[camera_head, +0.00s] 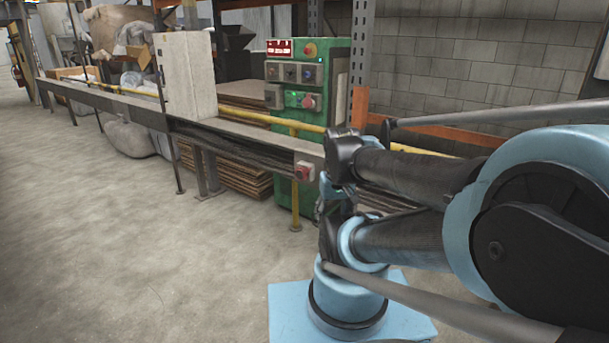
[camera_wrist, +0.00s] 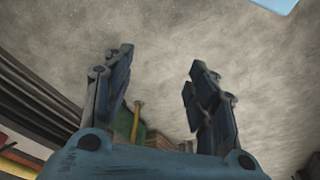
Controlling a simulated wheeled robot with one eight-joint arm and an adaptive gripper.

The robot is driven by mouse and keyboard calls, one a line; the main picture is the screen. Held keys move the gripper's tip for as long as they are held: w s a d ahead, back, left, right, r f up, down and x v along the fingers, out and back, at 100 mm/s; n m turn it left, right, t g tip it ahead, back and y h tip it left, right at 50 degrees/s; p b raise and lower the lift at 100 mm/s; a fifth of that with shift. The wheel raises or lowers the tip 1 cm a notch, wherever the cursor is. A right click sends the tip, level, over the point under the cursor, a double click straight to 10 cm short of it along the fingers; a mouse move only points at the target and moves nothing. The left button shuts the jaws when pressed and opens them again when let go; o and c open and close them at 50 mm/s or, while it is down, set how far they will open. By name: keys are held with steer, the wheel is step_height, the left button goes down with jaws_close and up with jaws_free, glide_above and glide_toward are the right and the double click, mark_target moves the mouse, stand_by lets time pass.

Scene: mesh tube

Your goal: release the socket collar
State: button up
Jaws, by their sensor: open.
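My gripper (camera_wrist: 161,60) is open in the wrist view, its two dark jointed fingers spread apart. I cannot identify a socket collar in either view.
A long grey conveyor frame (camera_head: 108,102) runs from back left towards the middle, with a red switch (camera_head: 304,171) at its near end. A green control cabinet (camera_head: 340,67) and stacked brown boards (camera_head: 229,172) stand behind. Open concrete floor (camera_head: 110,240) lies at left.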

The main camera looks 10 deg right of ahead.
steer(key=shift+s+r, duration=0.35)
steer(key=shift+s, duration=0.05)
steer(key=c, duration=0.9)
steer(key=shift+w+a+r+m, duration=0.1)
steer(key=shift+w+r+m, duration=0.15)
steer(key=shift+m, duration=0.05)
jaws_close()
steer(key=w+d+r+m+y, duration=0.1)
steer(key=w+r+m, duration=0.1)
steer(key=w+m, duration=0.7)
steer(key=w+r+m+y, duration=0.1)
steer(key=w+r+m, duration=0.25)
steer(key=w, duration=0.95)
steer(key=w+d+f+m, duration=0.3)
steer(key=w+m, duration=0.1)
steer(key=w, duration=0.3)
steer(key=w+d+f+m+t+y, duration=0.1)
steer(key=w+d+f+m, duration=0.1)
steer(key=w+f+m, duration=0.2)
steer(key=w+d+f+m+t+y, duration=0.1)
steer(key=w+d+f+m, duration=0.2)
steer(key=w+m, duration=0.3)
steer(key=shift+w+d+f, duration=0.35)
steer(key=shift+w+f, duration=0.15)
steer(key=shift+w, duration=1.6)
